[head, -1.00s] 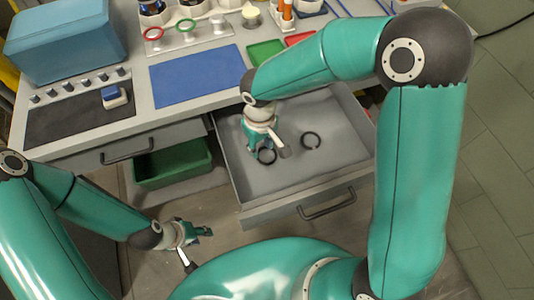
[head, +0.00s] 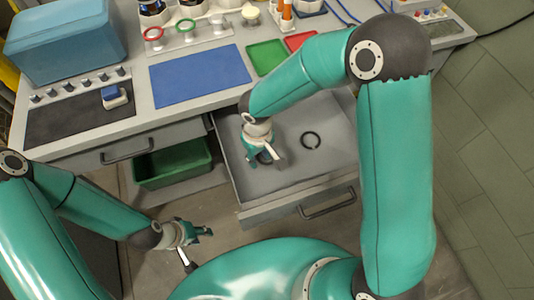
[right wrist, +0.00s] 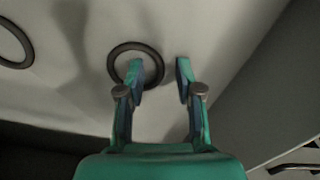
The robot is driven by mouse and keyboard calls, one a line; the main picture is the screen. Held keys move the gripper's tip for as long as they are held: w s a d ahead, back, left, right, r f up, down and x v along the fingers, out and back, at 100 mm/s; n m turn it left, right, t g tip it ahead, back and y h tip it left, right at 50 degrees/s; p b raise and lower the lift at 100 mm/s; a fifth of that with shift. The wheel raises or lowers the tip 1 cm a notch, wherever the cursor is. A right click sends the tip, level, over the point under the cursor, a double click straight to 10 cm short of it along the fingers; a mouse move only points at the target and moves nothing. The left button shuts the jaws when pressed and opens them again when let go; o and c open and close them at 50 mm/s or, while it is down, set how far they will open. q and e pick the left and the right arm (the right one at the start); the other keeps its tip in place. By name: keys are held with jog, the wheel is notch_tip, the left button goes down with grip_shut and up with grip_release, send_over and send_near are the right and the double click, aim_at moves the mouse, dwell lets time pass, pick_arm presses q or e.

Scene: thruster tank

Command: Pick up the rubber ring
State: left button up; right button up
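A dark closed ring, which looks like the rubber ring (right wrist: 111,66), lies flat on the drawer floor. In the head view my right gripper (head: 262,161) mostly hides it. In the right wrist view my right gripper (right wrist: 159,70) is open, with one finger across the ring's inside and the other beyond its right edge. The ring's right rim lies between the fingertips in the picture; I cannot tell whether they touch it. A second dark ring (head: 302,140), with a gap in it, lies to the right; it also shows in the right wrist view (right wrist: 28,48). My left gripper (head: 203,233) hangs empty, low at the left.
The open grey drawer (head: 285,212) has walls around the rings, and its front has a handle (head: 327,204). A green bin (head: 175,163) stands left of it. The worktop above carries a blue mat (head: 200,76) and green and red trays (head: 267,57).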

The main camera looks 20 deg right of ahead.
grip_shut()
jog(key=shift+r, duration=0.15)
